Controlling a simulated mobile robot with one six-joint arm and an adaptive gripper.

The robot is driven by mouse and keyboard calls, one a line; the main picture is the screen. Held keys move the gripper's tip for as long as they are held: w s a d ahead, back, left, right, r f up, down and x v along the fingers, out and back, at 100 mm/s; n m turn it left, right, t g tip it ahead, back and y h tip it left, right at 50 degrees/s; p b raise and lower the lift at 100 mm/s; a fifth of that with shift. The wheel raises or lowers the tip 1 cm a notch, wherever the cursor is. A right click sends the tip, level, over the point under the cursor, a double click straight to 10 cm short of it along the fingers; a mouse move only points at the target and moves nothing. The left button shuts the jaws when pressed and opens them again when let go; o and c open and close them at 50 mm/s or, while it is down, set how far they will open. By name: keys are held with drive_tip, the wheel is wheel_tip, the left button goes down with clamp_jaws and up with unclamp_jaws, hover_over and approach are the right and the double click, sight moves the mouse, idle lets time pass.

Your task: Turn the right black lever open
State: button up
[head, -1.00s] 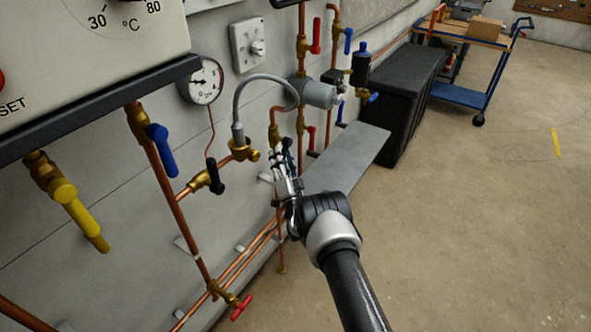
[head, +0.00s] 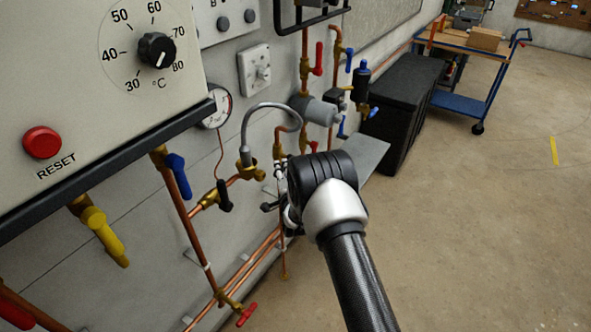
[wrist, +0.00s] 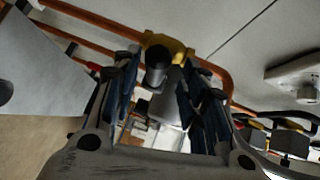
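A black lever (head: 223,195) hangs from a brass valve under the round gauge in the head view, left of my gripper (head: 281,180). In the wrist view a black lever (wrist: 157,66) on a brass valve body (wrist: 172,46) points toward the camera. It lies in line with the gap between the open fingers of my gripper (wrist: 160,95), with no clear contact. In the head view my wrist and gripper hide the spot in front of the fingers, so I cannot see this lever there.
The blue (head: 178,176) and yellow (head: 104,236) levers and the red tap (head: 246,314) are left of my arm. A grey hose (head: 262,108) curves above my gripper. A grey ledge (head: 367,158) and black box (head: 402,110) stand right.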

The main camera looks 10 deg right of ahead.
drive_tip(key=s+r+p, duration=0.2)
drive_tip(key=s+p, duration=0.1)
drive_tip(key=s, duration=1.2)
wheel_tip(320, 180, up, 13)
drive_tip(key=s+n+g+b, duration=0.3)
drive_tip(key=n+g, duration=0.1)
drive_tip(key=n, duration=0.2)
drive_tip(key=shift+d+r+n+g, duration=0.2)
drive_tip(key=shift+d+n+g, duration=0.05)
drive_tip(key=shift+n+g, duration=0.15)
